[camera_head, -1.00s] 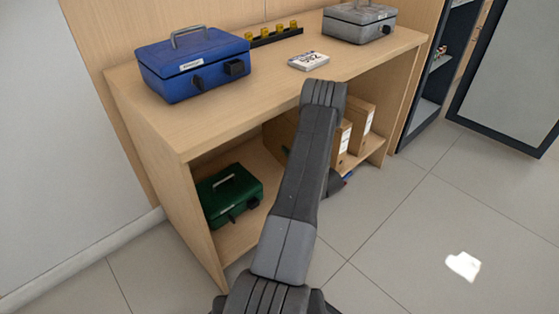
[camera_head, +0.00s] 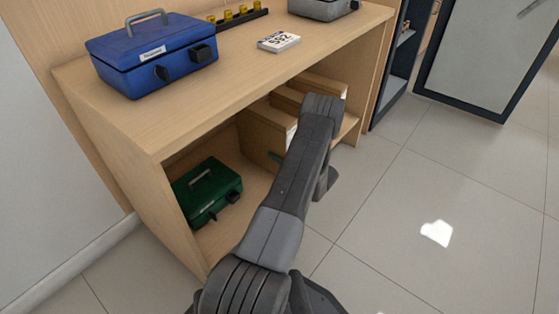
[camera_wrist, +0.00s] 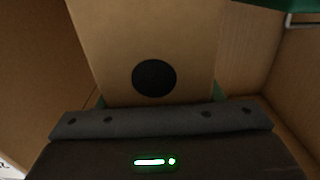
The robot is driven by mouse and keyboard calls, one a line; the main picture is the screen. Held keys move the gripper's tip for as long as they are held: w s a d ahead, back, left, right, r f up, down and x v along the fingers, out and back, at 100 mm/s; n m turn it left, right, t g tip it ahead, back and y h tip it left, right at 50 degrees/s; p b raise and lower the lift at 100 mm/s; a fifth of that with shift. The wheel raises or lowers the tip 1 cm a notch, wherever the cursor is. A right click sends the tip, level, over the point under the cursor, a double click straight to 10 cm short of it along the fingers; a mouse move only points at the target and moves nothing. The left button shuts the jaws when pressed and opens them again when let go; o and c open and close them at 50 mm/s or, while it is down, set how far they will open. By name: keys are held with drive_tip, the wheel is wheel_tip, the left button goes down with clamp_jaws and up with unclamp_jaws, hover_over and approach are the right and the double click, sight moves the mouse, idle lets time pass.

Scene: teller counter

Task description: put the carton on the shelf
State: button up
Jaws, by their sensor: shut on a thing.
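The carton (camera_head: 262,137) is a tall brown cardboard box file inside the counter's lower bay, right of the green cash box. My gripper (camera_head: 280,158) is shut on it from the front, mostly hidden behind my arm in the head view. In the wrist view the carton (camera_wrist: 150,35) stands between the green-tipped fingers of my gripper (camera_wrist: 160,100), its face with a round black hole toward me. The shelf (camera_head: 230,225) is the wooden lower board of the counter. Whether the carton's bottom touches it is hidden.
The green cash box (camera_head: 207,190) stands left on the shelf. Other brown cartons (camera_head: 322,84) stand right of the held one. On the counter top are a blue cash box (camera_head: 150,55), a number block (camera_head: 279,41) and a grey box (camera_head: 322,8). Floor at right is clear.

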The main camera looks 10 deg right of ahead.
drive_tip(key=shift+f+b, duration=0.6)
drive_tip(key=shift+f, duration=1)
drive_tip(key=shift+f, duration=0.2)
drive_tip(key=o, duration=1.6)
drive_tip(key=shift+o, duration=0.2)
drive_tip(key=shift+r, duration=0.2)
drive_tip(key=p+v, duration=0.2)
drive_tip(key=v, duration=1)
drive_tip(key=shift+p, duration=0.4)
drive_tip(key=shift+f, duration=0.1)
